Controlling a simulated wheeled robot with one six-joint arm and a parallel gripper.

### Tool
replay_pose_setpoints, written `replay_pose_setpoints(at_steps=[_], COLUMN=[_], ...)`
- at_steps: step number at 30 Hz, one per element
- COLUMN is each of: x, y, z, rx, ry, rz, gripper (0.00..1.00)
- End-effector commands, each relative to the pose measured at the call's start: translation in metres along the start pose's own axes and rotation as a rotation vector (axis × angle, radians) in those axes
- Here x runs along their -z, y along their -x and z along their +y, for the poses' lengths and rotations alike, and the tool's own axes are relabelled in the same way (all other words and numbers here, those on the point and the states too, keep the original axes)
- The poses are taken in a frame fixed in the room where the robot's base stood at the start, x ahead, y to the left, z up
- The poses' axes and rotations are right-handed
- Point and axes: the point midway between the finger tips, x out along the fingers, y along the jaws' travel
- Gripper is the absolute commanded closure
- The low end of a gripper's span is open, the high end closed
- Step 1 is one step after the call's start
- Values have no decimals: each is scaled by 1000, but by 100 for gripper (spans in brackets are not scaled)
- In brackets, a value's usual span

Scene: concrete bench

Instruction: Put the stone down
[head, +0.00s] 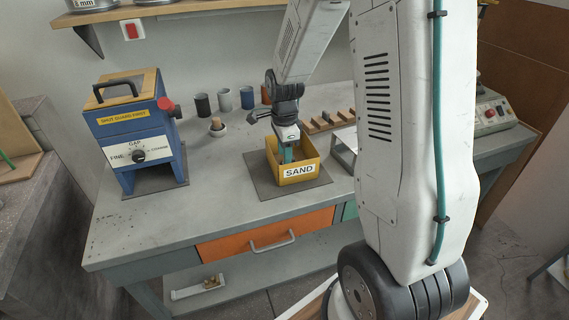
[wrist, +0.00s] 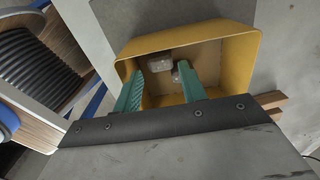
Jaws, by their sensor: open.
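A yellow bin labelled SAND (head: 309,165) stands on a dark mat on the bench, and it also shows in the wrist view (wrist: 240,50). My gripper (head: 287,156) points down into this bin. In the wrist view its two green fingers (wrist: 160,72) are spread apart inside the bin walls. A grey stone (wrist: 160,64) lies on the bin floor near the far wall, between the fingertips as seen from the wrist. A second small grey piece (wrist: 175,76) shows beside the right fingertip, partly hidden by it. In the head view the bin's wall and my gripper hide the stone.
A blue and yellow grinder (head: 135,135) stands left of the bin. A wooden rack (head: 330,122) and a pale tray (head: 345,150) stand to the right. The front left bench top is clear.

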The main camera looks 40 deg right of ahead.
Motion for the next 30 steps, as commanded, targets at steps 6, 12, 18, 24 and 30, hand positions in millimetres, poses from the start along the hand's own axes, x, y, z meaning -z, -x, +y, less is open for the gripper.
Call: replay_pose_setpoints(at_steps=[6,12,18,24,30], x=[0,0,-14,-35,-44], y=[44,64,102,160,194], z=[-1,1,30,105,189], rx=[4,1,21,55,83], ry=[0,5,222,726,1252], rz=[0,0,1,13,37], gripper=[59,59,59,59,59])
